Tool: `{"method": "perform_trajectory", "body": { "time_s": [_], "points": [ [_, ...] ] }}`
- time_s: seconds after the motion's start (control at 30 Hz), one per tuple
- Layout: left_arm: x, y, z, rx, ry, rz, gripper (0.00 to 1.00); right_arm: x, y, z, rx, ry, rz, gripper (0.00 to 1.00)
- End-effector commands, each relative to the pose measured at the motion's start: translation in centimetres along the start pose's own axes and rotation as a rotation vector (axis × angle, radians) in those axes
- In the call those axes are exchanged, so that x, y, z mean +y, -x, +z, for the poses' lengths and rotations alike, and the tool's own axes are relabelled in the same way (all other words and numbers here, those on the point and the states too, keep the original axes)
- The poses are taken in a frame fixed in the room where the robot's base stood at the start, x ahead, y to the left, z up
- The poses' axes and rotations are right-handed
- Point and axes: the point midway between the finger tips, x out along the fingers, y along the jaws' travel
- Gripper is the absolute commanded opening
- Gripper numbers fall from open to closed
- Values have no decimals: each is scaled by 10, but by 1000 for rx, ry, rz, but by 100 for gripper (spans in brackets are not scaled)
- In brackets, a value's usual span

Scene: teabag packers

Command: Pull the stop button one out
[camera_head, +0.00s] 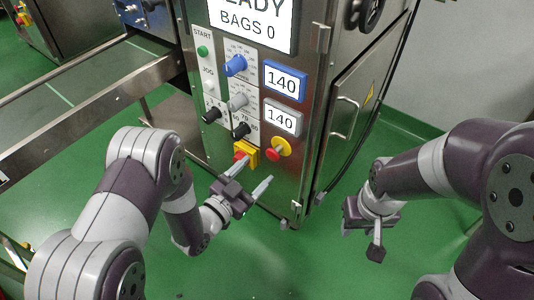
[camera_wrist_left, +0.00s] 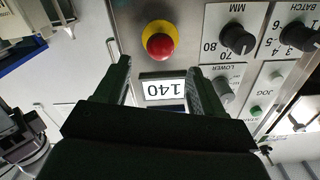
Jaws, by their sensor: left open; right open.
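A control panel (camera_head: 260,110) on a steel cabinet carries two red-and-yellow controls low down. One is a red round stop button (camera_head: 273,155) on a yellow disc; it also shows in the left wrist view (camera_wrist_left: 160,47), upside down, beyond the fingertips. The other is a red control (camera_head: 239,157) on a yellow square block (camera_head: 251,149), to its left. No label shows which one is stop button one. My left gripper (camera_head: 253,173) is open and empty, just in front of the panel's lower part, with one finger overlapping the square block. My right gripper (camera_head: 366,224) is open and empty, right of the cabinet.
The panel also has a blue knob (camera_head: 234,65), black knobs (camera_head: 211,114), a green start button (camera_head: 203,50) and displays reading 140 (camera_head: 285,82). A door handle (camera_head: 345,118) sticks out on the cabinet's right side. Steel conveyor rails (camera_head: 110,90) run at the left. Green floor is clear below.

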Motion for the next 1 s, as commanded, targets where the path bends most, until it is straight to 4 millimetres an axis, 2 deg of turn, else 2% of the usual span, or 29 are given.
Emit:
{"method": "perform_trajectory", "body": {
  "time_s": [0.03,0.1,0.3,0.87,0.93,0.97,1.0],
  "points": [
    [-2,13,-4,-4,4,-4,69,0,9,-1,0,0,0,43],
    [-2,29,-3,-4,4,-4,69,0,13,-2,0,0,0,43],
    [0,53,-1,0,1,-1,69,0,17,-2,0,0,0,43],
    [1,54,2,-7,11,4,69,0,16,-2,0,0,0,43],
    [6,55,18,-84,33,27,69,0,16,-2,0,0,0,43],
    [10,58,31,-152,50,38,69,0,16,-2,0,0,0,43],
    [16,66,54,-279,83,56,69,0,16,-2,0,0,0,43]
  ]
}}
